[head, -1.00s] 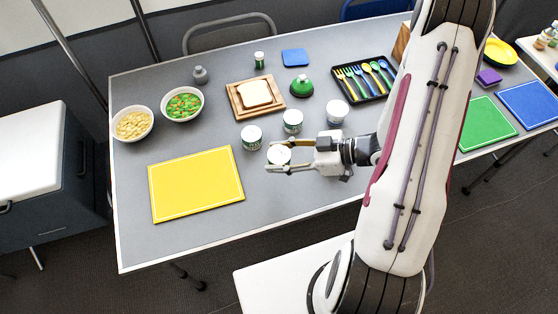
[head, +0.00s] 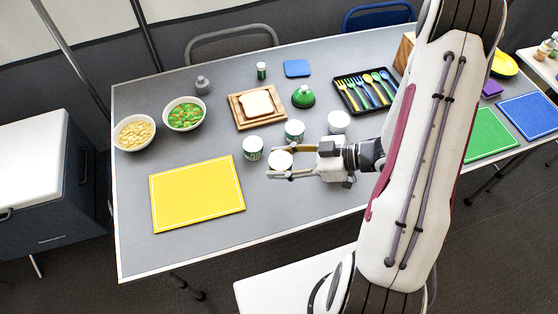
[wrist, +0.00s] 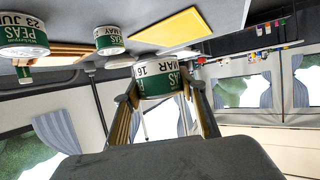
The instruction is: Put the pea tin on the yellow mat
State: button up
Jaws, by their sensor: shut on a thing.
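My gripper (head: 272,163) is shut on a white-and-green tin (head: 280,160). In the wrist view the held tin (wrist: 158,80) sits between both fingers, and its label reads PEAS and 16 MAR. The yellow mat (head: 198,193) lies on the table to the left of my gripper, with nothing on it. It also shows at the top of the wrist view (wrist: 172,27). Other tins stand near my gripper: one to its upper left (head: 253,148), one behind (head: 294,130), one further right (head: 339,122). One nearby tin (wrist: 22,35) reads PEAS 23 with a month partly cut off.
Two bowls of food (head: 134,133) (head: 184,114) stand behind the mat. A bread slice on a wooden board (head: 240,118), a green domed object (head: 303,96) and a cutlery tray (head: 365,90) are further back. The table between tin and mat is clear.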

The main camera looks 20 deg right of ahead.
jog(key=shift+a, duration=0.1)
jog(key=a+n+g+y, duration=0.1)
jog(key=a+n+g, duration=0.15)
jog(key=a, duration=0.55)
jog(key=r, duration=0.1)
send_over(195, 192)
jog(key=shift+w, duration=0.1)
dwell(0.8)
jog(key=shift+f, duration=2.95)
jog(key=shift+f, duration=0.15)
jog(key=shift+f, duration=1.95)
